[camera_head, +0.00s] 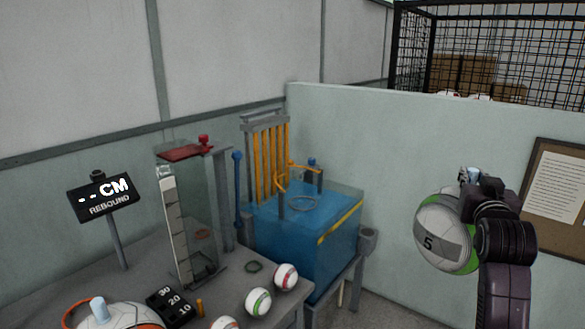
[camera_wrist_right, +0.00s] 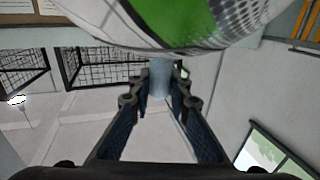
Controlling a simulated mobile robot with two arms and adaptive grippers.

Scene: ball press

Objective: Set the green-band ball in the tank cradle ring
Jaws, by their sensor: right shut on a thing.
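The large white ball with a green band (camera_head: 437,222) hangs in the air at the right of the head view, a grey patch marked 5 facing me. My right gripper (camera_head: 472,183) is shut on the ball's pale blue stub. In the right wrist view, the fingers (camera_wrist_right: 158,82) close on that stub, with the ball (camera_wrist_right: 185,18) beyond. The blue tank (camera_head: 285,240) stands left of the ball against the half wall. The cradle ring (camera_head: 301,203) shows at the tank's top, empty. The ball is well apart from it. My left gripper is not in view.
A grey table (camera_head: 232,298) at front left bears a clear column (camera_head: 196,220), small balls (camera_head: 258,301) and an orange-banded ball (camera_head: 125,316). Yellow bars (camera_head: 266,160) and a blue-topped post (camera_head: 311,172) rise around the tank. Open space lies between tank and held ball.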

